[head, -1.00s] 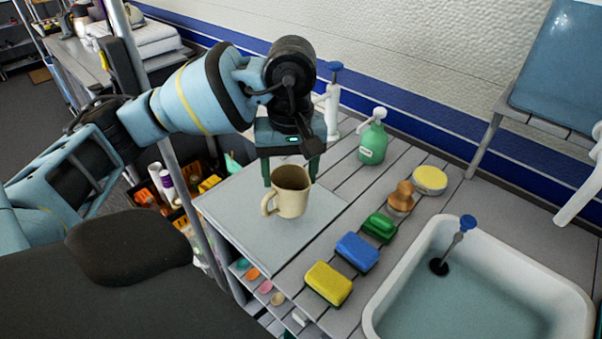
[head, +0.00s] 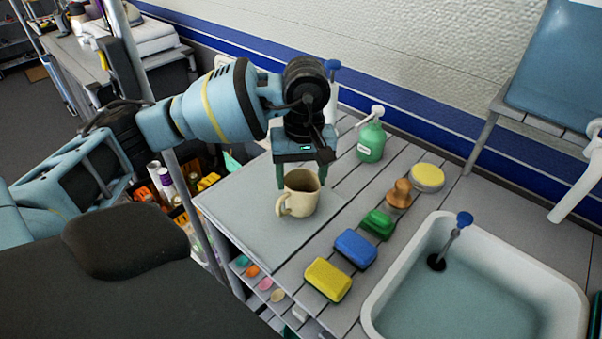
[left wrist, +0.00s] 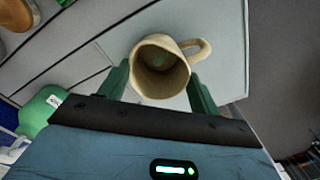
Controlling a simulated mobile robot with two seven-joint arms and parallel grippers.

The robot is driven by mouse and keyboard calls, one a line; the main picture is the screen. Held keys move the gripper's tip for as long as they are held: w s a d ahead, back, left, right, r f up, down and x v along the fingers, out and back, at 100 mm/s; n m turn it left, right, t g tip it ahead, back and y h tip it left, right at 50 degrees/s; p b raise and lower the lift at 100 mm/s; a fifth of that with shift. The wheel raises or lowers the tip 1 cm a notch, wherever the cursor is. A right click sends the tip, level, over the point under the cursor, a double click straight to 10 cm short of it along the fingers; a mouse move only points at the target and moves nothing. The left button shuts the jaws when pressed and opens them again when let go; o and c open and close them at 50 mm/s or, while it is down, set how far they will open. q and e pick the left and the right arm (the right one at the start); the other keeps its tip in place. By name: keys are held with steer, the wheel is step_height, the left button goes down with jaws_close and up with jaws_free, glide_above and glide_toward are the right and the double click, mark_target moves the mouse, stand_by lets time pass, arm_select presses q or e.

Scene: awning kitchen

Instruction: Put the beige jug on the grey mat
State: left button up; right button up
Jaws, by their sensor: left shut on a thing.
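The beige jug (head: 301,199) is upright over the grey mat (head: 235,205), towards its right part, with its handle at the left in the head view. I cannot tell whether its base touches the mat. My left gripper (head: 301,178) points down from above and is shut on the jug, with one green finger on each side. In the left wrist view, the jug (left wrist: 160,75) sits between the fingertips (left wrist: 158,88), its open mouth facing the camera and the grey mat (left wrist: 217,35) behind it. My right gripper is not in view.
Right of the mat, a yellow sponge (head: 328,280), a blue sponge (head: 356,249), a green sponge (head: 377,223) and a wooden-handled brush (head: 400,194) form a row. A green soap bottle (head: 371,142) stands behind. A white sink (head: 385,305) is at the right.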

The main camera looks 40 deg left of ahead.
arm_select(q)
steer(key=shift+f, duration=0.2)
steer(key=o, duration=1.3)
steer(key=shift+r, duration=0.15)
step_height(320, 180, up, 12)
steer(key=shift+w+d+r+p, duration=0.1)
steer(key=shift+w+d+p, duration=0.05)
steer(key=shift+p, duration=0.4)
